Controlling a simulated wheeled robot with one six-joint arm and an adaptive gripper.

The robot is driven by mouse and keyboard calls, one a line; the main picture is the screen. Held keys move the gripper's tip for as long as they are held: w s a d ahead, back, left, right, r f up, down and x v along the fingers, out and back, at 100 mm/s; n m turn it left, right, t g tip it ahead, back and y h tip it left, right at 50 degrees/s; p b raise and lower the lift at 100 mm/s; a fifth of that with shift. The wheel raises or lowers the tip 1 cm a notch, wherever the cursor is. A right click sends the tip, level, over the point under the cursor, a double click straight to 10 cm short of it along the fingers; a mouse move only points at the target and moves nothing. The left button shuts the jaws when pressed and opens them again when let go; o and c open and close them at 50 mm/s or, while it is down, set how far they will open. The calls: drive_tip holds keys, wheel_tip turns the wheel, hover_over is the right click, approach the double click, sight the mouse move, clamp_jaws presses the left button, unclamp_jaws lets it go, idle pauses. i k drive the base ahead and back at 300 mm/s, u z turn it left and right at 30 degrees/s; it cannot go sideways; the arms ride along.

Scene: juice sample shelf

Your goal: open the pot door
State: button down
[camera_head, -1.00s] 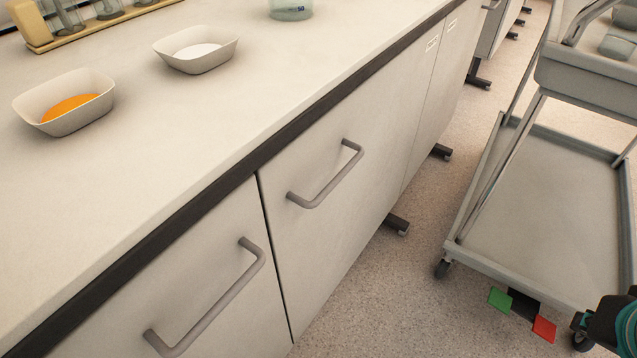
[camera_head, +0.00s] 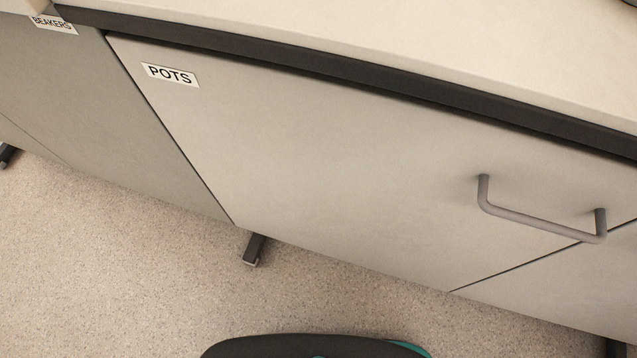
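The pot door (camera_head: 330,160) is a pale cabinet door with a "POTS" label (camera_head: 170,75) at its upper left. It looks closed, flush with the cabinet front. A grey bar handle (camera_head: 535,218) sits at its right side, near the seam with the neighbouring front. A dark rounded shape with a teal edge at the bottom middle looks like part of my arm. My gripper's fingers do not show, and nothing touches the handle.
A grey front labelled "BEAKERS" (camera_head: 53,24) adjoins on the left. The pale worktop (camera_head: 450,35) with its dark edge overhangs the door. A dark cabinet foot (camera_head: 254,249) stands on the speckled floor (camera_head: 130,270), which is clear at lower left.

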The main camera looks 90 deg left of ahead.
sight(435, 195)
drive_tip(key=u, duration=1.45)
drive_tip(key=k, duration=0.85)
drive_tip(key=u, duration=0.95)
